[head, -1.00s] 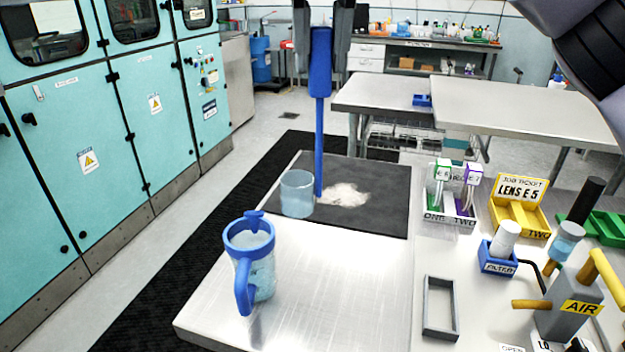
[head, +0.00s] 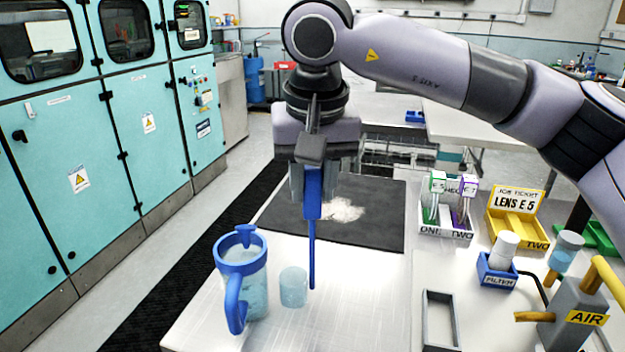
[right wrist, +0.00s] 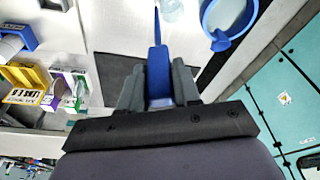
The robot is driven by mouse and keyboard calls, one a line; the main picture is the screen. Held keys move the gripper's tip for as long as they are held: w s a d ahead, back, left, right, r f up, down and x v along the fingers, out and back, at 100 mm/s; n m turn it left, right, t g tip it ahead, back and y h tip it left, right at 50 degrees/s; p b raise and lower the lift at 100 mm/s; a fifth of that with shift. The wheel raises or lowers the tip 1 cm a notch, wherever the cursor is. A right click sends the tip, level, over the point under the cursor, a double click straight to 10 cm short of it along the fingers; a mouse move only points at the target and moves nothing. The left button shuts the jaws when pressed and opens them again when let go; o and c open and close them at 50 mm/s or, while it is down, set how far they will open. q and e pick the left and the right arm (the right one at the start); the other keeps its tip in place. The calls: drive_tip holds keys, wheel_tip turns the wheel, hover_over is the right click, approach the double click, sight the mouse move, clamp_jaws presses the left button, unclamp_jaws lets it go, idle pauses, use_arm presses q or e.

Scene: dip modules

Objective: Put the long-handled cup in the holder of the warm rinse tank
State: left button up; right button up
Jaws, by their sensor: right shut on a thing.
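The long-handled cup has a clear bowl (head: 293,287) and a long upright blue handle (head: 312,215). My right gripper (head: 312,188) is shut on the upper handle, which also shows between the fingers in the right wrist view (right wrist: 158,70). The bowl hangs low, just right of a clear vessel with a blue rim and blue side handle (head: 243,275). A small blue clip-like piece (head: 245,234) stands on that vessel's rim. It may be the warm rinse tank and its holder; no label on it is readable. The bowl is apart from the vessel. My left gripper is out of view.
A black mat (head: 375,228) with a whitish patch lies behind. To the right are a grey frame (head: 440,318), a blue filter box (head: 497,271), a yellow job-ticket tray (head: 517,225), a tray with white and purple items (head: 445,222) and an AIR stand (head: 572,315). The metal tabletop (head: 370,310) is bare near the bowl.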

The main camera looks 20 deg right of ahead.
drive_tip(key=shift+r, duration=0.1)
drive_tip(key=o, duration=0.9)
drive_tip(key=shift+f, duration=0.2)
drive_tip(key=v, duration=1.2)
drive_tip(key=shift+a+r+p, duration=0.1)
drive_tip(key=shift+r+p, duration=0.1)
drive_tip(key=shift+p, duration=0.1)
